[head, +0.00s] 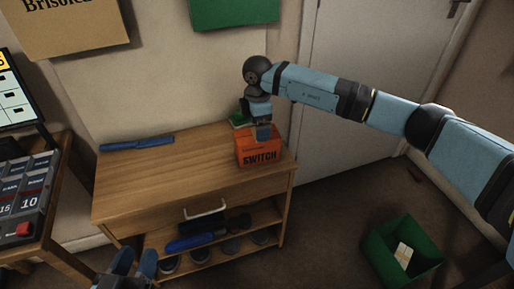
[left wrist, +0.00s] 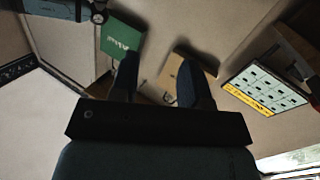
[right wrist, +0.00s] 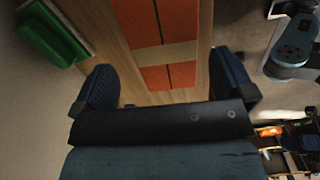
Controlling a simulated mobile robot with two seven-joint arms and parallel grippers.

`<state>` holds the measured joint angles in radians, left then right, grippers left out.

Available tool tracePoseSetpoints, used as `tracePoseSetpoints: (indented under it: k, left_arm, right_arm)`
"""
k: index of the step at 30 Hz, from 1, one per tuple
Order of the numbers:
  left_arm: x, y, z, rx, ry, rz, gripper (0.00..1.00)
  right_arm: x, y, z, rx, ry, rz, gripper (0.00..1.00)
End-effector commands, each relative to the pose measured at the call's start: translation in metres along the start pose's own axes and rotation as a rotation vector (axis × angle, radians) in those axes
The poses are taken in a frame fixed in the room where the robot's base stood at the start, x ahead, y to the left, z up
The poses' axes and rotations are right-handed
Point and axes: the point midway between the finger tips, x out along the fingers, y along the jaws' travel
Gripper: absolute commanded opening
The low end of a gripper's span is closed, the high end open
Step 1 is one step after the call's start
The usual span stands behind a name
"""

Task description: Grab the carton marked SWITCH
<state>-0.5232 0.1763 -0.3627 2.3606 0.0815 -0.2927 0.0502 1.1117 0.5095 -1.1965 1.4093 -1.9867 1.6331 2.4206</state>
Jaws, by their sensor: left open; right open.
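The orange carton marked SWITCH (head: 260,156) stands upright on the right end of the wooden cabinet top. In the right wrist view its top (right wrist: 168,77), crossed by a tan tape strip, shows between the fingers. My right gripper (head: 263,133) points down right over the carton, open. Its fingers (right wrist: 166,85) lie one to each side of the carton in the picture; I cannot tell whether they touch it. My left gripper (head: 136,266) is low in front of the cabinet, open and empty; its fingers show apart in the left wrist view (left wrist: 158,80).
A green object (head: 238,121) sits behind the carton. A blue item (head: 137,144) lies at the cabinet's back left. The cabinet top (head: 180,170) is otherwise clear. A green bin (head: 375,255) stands on the floor at right.

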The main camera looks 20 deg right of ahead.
Motion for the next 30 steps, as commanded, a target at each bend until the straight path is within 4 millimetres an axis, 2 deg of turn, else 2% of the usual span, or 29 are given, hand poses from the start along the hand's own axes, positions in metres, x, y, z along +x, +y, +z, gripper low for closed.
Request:
tracePoseSetpoints:
  k: [3,6,9,19,24,26,30]
  left_arm:
    - [0.001,0.003,-0.003,-0.006,0.041,0.015,0.43]
    - [0.002,0.01,-0.019,-0.013,0.114,0.043,0.43]
    - [0.002,0.014,-0.026,-0.02,0.149,0.057,0.43]
    - [0.002,0.016,-0.032,-0.025,0.17,0.064,0.43]
    - [0.002,0.016,-0.032,-0.025,0.169,0.064,0.43]
    - [0.002,0.016,-0.032,-0.025,0.168,0.064,0.43]
    - [0.002,0.016,-0.032,-0.024,0.168,0.064,0.43]
  right_arm:
    - [0.018,-0.003,-0.002,-0.001,0.0,-0.002,1.0]
    - [0.035,-0.006,-0.003,-0.001,-0.001,-0.003,1.0]
    - [0.046,-0.005,-0.003,-0.001,0.0,-0.002,1.0]
    - [0.051,-0.005,-0.003,-0.001,0.0,-0.001,1.0]
    - [0.051,-0.005,-0.003,-0.001,0.0,-0.001,0.61]
    - [0.051,-0.005,-0.003,-0.001,0.0,-0.001,0.49]
    - [0.05,-0.005,-0.003,-0.001,0.001,-0.001,0.49]
